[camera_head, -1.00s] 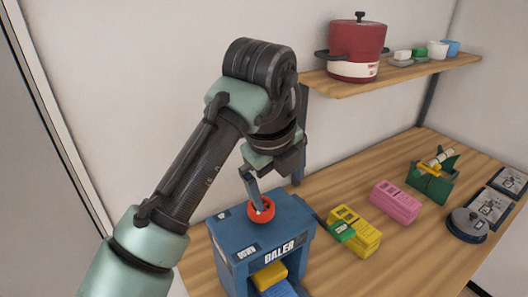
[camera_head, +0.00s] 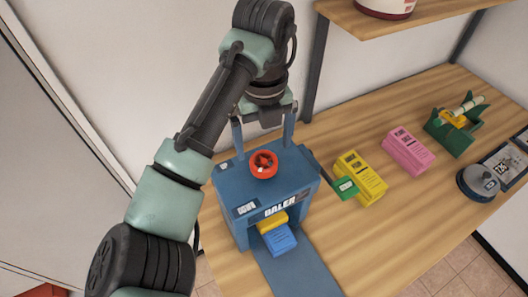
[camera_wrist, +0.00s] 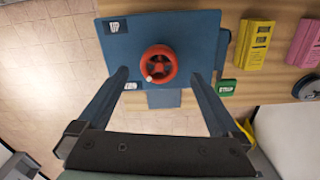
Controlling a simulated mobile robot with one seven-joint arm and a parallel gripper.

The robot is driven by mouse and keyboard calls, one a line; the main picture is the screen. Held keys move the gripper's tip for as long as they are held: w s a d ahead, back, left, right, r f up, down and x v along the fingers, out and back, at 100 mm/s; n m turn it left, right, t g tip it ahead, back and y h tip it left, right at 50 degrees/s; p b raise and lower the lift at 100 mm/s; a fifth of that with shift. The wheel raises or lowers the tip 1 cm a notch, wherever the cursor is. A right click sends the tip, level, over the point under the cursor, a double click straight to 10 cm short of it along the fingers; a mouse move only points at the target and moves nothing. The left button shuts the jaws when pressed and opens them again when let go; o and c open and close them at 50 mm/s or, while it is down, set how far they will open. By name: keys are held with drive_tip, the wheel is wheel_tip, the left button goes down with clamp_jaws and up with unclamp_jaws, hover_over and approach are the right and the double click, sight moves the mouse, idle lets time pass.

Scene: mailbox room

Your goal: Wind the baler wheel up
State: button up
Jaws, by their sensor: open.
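The blue baler (camera_head: 297,178) stands on the wooden table. Its red wheel (camera_head: 263,164) lies flat on top and also shows in the wrist view (camera_wrist: 158,64), with a pale knob at its lower left rim. My gripper (camera_head: 264,149) is open above the baler, its two fingers spread either side of the wheel and apart from it. In the wrist view, my gripper (camera_wrist: 159,74) has the wheel between and slightly beyond its fingertips. An "UP" label (camera_wrist: 115,26) is on the baler's top far-left corner. Another label, partly hidden by a finger, is nearer.
A yellow block (camera_head: 271,222) and a blue block (camera_head: 279,240) sit at the baler's front opening. A yellow stack (camera_head: 360,180), green block (camera_head: 344,188), pink stack (camera_head: 408,150) and green holder (camera_head: 456,138) stand to the right. A shelf (camera_head: 405,30) hangs above the table.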

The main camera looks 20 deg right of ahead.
sight(263, 160)
wheel_tip(263, 160, down, 2)
drive_tip(key=shift+s+a+f, duration=0.1)
drive_tip(key=shift+s+f, duration=0.05)
drive_tip(key=shift+f+p, duration=0.35)
drive_tip(key=shift+f, duration=0.5)
drive_tip(key=c, duration=1.3)
drive_tip(key=shift+c, duration=0.2)
